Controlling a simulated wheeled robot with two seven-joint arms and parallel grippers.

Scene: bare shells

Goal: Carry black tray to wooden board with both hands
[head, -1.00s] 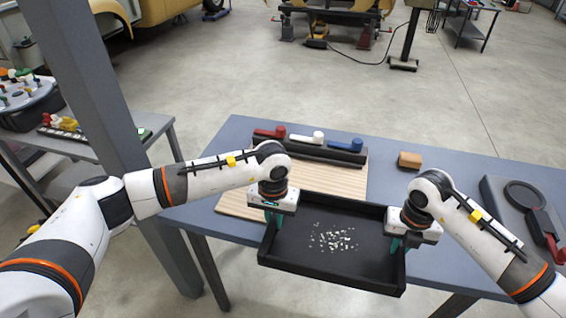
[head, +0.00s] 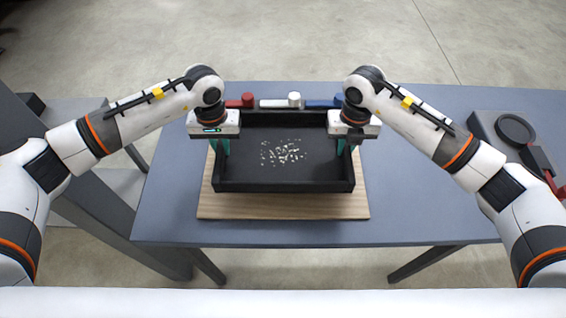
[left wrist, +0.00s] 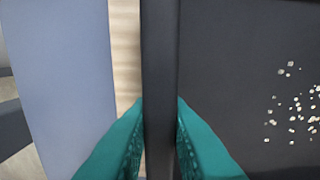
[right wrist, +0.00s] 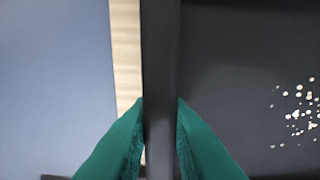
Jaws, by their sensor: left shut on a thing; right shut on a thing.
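The black tray (head: 285,184) is over the wooden board (head: 283,206), level, with small pale bits (head: 284,152) lying inside it. The board shows along the front and at both sides of the tray. I cannot tell whether the tray touches the board. My left gripper (head: 222,146) is shut on the tray's left wall, which runs between its teal fingers in the left wrist view (left wrist: 160,140). My right gripper (head: 346,146) is shut on the right wall, also seen between the fingers in the right wrist view (right wrist: 160,140).
The blue-grey table (head: 430,200) has free room right of the board. Red (head: 247,100), white (head: 293,100) and blue (head: 325,103) handled items stand behind the tray. A dark grey device with a round disc (head: 514,131) sits at the far right.

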